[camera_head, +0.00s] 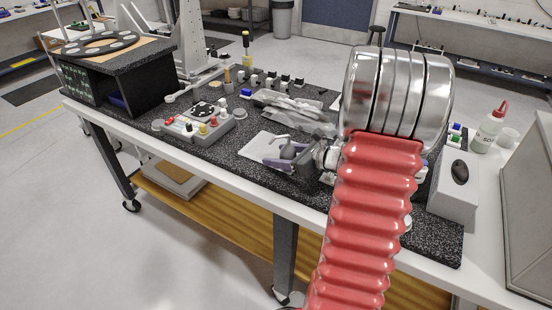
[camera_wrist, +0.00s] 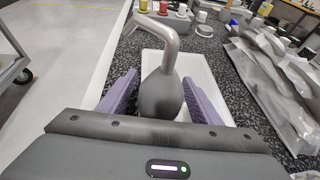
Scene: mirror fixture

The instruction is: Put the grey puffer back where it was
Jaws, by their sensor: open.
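The grey puffer (camera_wrist: 160,96) has a round dark bulb and a bent light-grey nozzle. In the wrist view it is between the two purple fingers of my gripper (camera_wrist: 159,84), with the nozzle pointing up and left. A gap shows beside the bulb on the right; my gripper is open around it. A white tray (camera_wrist: 214,98) lies behind and below the puffer. The head view also shows the puffer (camera_head: 287,150) at my gripper (camera_head: 285,156), over or on the tray (camera_head: 258,147). Whether the bulb touches the tray is hidden.
Clear plastic bags (camera_head: 298,110) lie behind the tray. A grey box with coloured knobs (camera_head: 207,123) stands to the left. A white tissue box (camera_head: 454,190) and a bottle (camera_head: 488,132) are at the right. The dark speckled bench mat has bare room at its front left.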

